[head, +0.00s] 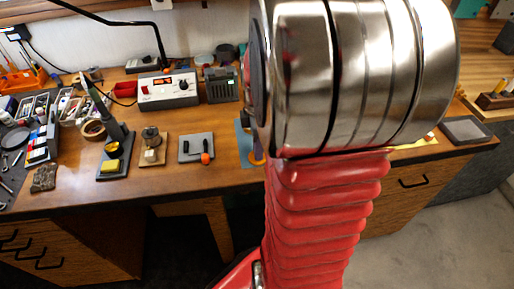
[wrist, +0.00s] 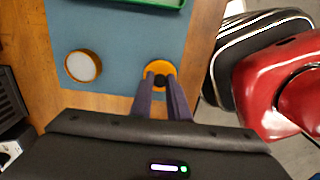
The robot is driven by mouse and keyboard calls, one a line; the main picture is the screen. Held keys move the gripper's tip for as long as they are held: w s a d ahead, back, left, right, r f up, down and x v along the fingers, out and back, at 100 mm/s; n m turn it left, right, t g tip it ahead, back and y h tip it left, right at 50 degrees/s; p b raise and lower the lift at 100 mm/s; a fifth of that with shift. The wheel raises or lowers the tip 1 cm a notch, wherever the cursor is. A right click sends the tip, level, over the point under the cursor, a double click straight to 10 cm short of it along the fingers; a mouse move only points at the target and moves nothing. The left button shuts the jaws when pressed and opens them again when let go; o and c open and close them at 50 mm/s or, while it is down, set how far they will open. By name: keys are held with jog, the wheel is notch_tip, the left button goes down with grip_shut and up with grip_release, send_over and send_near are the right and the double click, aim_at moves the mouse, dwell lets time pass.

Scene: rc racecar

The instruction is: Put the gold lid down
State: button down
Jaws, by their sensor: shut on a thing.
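The gold lid (wrist: 159,67) is a round orange-gold disc with a dark knob, seen from above in the wrist view. My gripper (wrist: 160,80) is shut on its knob with two purple-grey fingers. The lid is over the right edge of the blue mat (wrist: 115,50); I cannot tell whether it touches the mat. A round jar (wrist: 83,66) with a pale top and gold-brown rim stands on the mat to the left, apart from the lid. In the head view my arm hides most of this; a bit of the lid (head: 257,158) shows beside it.
A green tray (wrist: 150,3) lies at the mat's far edge. Bare mat lies between jar and lid. The wooden bench edge is close on the right. In the head view, a grey plate with an orange knob (head: 205,158) and a power supply (head: 168,90) stand to the left.

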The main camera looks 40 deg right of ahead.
jog(key=c, duration=1.7)
grip_release()
jog(key=shift+f, duration=0.1)
notch_tip(320, 180, up, 12)
jog(key=shift+r, duration=0.1)
jog(key=shift+a, duration=0.1)
